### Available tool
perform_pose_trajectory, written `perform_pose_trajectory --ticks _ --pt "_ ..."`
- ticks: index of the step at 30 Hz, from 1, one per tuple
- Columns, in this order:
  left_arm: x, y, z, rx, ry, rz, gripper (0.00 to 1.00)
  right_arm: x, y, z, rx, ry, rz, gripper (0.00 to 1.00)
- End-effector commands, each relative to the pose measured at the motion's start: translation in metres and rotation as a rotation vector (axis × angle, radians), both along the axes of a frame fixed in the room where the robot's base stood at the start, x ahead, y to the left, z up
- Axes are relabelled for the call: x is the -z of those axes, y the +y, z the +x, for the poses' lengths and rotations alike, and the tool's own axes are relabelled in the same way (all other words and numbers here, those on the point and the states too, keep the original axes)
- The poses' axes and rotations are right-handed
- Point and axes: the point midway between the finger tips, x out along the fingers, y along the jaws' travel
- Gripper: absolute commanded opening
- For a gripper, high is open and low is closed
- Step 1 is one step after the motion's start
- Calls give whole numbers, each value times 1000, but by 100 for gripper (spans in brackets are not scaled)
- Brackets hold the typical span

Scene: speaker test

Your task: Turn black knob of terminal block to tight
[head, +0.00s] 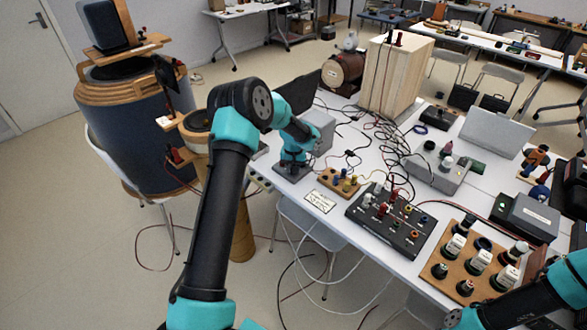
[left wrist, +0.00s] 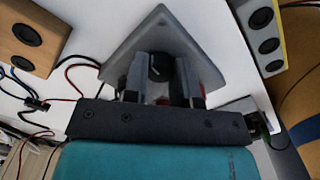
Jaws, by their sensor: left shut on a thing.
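The black knob (left wrist: 160,66) of the terminal block shows in the left wrist view between the two fingers of my left gripper (left wrist: 161,74), which is shut on it. The terminal block's grey square plate (left wrist: 166,28) lies on the white table beneath the fingers. In the head view my left gripper (head: 294,158) points down over the plate (head: 292,175), near the table's left edge; the knob is hidden there. My right arm enters at the bottom right of the head view, and its gripper is out of sight.
A small wooden board (head: 338,184) with coloured terminals and a black panel (head: 390,228) with several knobs stand to the right. A grey box (head: 320,127) is close behind the gripper. Loose cables (head: 375,140) cross the table behind.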

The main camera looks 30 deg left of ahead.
Motion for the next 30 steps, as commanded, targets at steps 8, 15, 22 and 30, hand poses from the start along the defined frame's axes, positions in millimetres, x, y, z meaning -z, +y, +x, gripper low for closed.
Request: perform_pose_trajectory --ticks 8,15,22,30 --pt "0 0 0 260 0 0 2 0 0 0 0 0 0 43" --pt "0 0 0 488 0 0 2 0 0 0 0 0 0 43" --pt "0 0 0 706 0 0 2 0 0 0 0 0 0 43" --pt "0 0 0 963 0 0 2 0 0 0 0 0 0 43"
